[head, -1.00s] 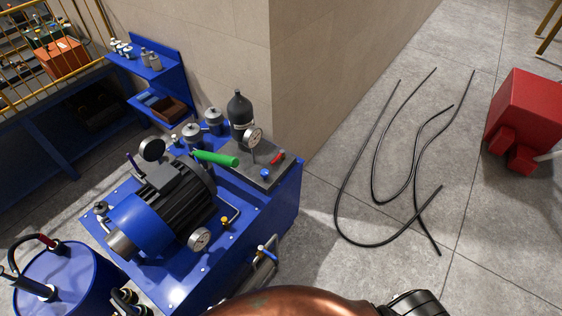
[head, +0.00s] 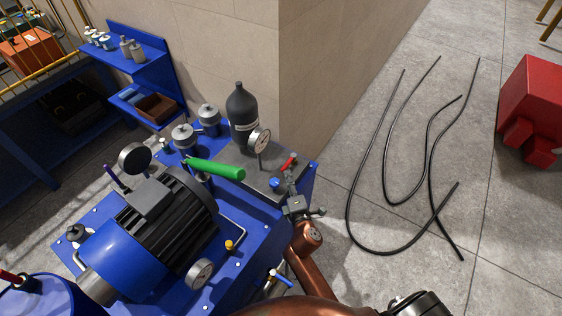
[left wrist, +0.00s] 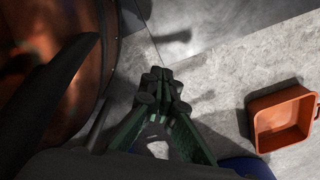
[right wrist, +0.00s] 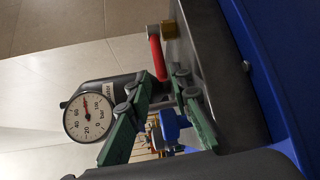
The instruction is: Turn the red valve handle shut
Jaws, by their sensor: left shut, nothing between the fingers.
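The red valve handle (head: 288,161) is on the grey block on top of the blue power unit, near its right corner. In the right wrist view the red handle (right wrist: 156,57) is attached to a brass fitting (right wrist: 168,30). My right gripper (head: 290,184) is at the block's edge, just in front of the handle. In its wrist view the right gripper (right wrist: 160,78) has its fingers apart, with the handle's end close to the gap between the tips; contact cannot be told. My left gripper (left wrist: 160,80) is shut and empty above the floor.
A blue knob (head: 275,184) sits beside the red handle. Black hoses (head: 390,200) lie on the floor. An orange bin (left wrist: 285,119) is near the left gripper.

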